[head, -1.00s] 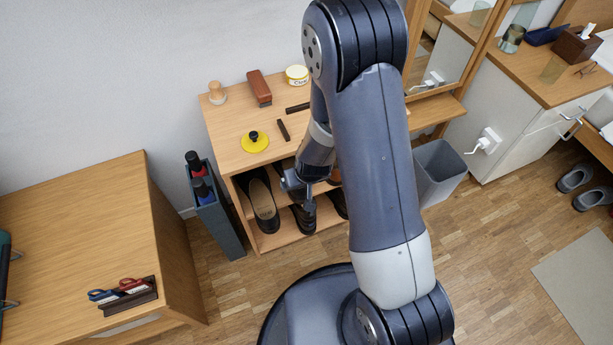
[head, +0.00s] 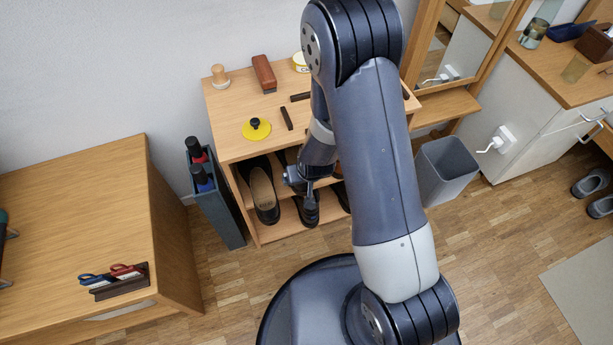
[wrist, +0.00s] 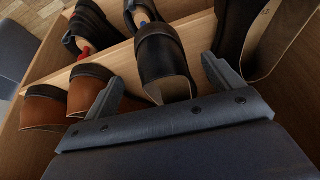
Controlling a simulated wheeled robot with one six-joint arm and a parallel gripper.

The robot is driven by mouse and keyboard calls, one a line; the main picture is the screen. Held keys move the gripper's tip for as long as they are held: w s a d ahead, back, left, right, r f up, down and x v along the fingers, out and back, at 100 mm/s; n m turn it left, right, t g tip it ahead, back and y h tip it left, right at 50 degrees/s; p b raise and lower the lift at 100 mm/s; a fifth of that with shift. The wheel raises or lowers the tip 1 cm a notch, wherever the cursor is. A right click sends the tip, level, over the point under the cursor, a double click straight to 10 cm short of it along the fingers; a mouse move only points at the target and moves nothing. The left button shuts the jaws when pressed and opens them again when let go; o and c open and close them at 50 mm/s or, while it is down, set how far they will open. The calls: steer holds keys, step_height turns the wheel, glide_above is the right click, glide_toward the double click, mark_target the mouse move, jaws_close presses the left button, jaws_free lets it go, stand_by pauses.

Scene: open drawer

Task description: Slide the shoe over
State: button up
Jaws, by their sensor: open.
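Several shoes stand in the wooden shoe rack (head: 231,152). In the wrist view a dark loafer (wrist: 163,58) lies between my gripper's spread fingers (wrist: 162,86), with space beside it. Whether the fingers touch it I cannot tell. A brown shoe pair (wrist: 45,106) stands left of the fingers. A dark shoe with a pale insole (wrist: 287,38) is at the right. In the head view a black shoe with a pale insole (head: 263,192) is in the rack's left part, left of my gripper (head: 308,192). Another black shoe (head: 307,212) shows low in the rack. My arm hides part of the rack.
A narrow holder with bottles (head: 215,210) stands left of the rack, a grey bin (head: 445,172) right. In the wrist view, a wooden board (wrist: 115,62) divides the shoes.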

steer(key=b+x, duration=0.1)
steer(key=x, duration=0.4)
steer(key=shift+f, duration=0.2)
